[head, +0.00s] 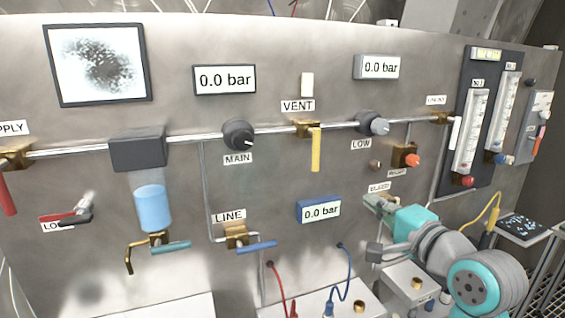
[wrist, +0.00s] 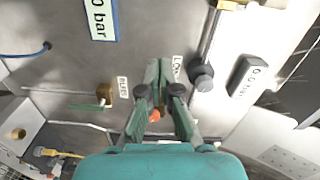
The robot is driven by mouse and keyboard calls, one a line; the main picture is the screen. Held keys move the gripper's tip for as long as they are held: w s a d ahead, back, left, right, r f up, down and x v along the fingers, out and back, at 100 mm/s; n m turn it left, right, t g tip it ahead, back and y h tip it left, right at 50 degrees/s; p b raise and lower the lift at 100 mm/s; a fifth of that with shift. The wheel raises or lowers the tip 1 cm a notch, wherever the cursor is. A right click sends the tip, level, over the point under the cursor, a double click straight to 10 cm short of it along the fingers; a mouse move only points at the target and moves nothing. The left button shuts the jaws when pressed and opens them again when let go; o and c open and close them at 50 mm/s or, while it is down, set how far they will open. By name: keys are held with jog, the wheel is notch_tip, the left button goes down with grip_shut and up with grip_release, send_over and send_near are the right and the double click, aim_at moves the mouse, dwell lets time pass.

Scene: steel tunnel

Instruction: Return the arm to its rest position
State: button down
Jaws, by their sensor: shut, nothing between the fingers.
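My gripper (wrist: 158,78) is shut and empty, its two grey-green fingers together in front of the steel panel in the wrist view. An orange knob (wrist: 155,115) shows between the finger links, and the LOW label (wrist: 178,68) is just right of the fingertips. In the head view my teal wrist (head: 410,219) is at the lower right, in front of the panel close below the BLEED label (head: 380,188). The arm bends back toward the lower right corner.
The panel (head: 70,125) carries a pipe with a yellow VENT handle (head: 316,150), LOW knob (head: 372,123) and orange knob (head: 412,160). The BLEED valve (wrist: 105,92) is left of my fingers in the wrist view. Cables (head: 347,268), a yellow lead (head: 492,212) and boxes lie below.

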jog(key=s+f+h, duration=0.1)
jog(key=s+f, duration=0.2)
jog(key=f, duration=0.6)
jog(key=s+f+h, duration=0.2)
jog(key=s+f, duration=0.1)
jog(key=f, duration=0.7)
jog(key=s+f+n+h, duration=0.2)
jog(key=s+f+n, duration=0.1)
jog(key=s+f, duration=0.9)
jog(key=s+f+n, duration=0.1)
jog(key=s+n, duration=0.2)
jog(key=s, duration=0.7)
jog(key=s+a+f+n+g, duration=0.1)
jog(key=s+f+n, duration=0.1)
jog(key=s, duration=0.8)
jog(key=s+f+n+g, duration=0.1)
jog(key=s+n, duration=0.3)
jog(key=s, duration=0.7)
jog(key=shift+a+f+n+h, duration=0.35)
jog(key=shift+f+n+h, duration=0.05)
jog(key=shift+f, duration=0.15)
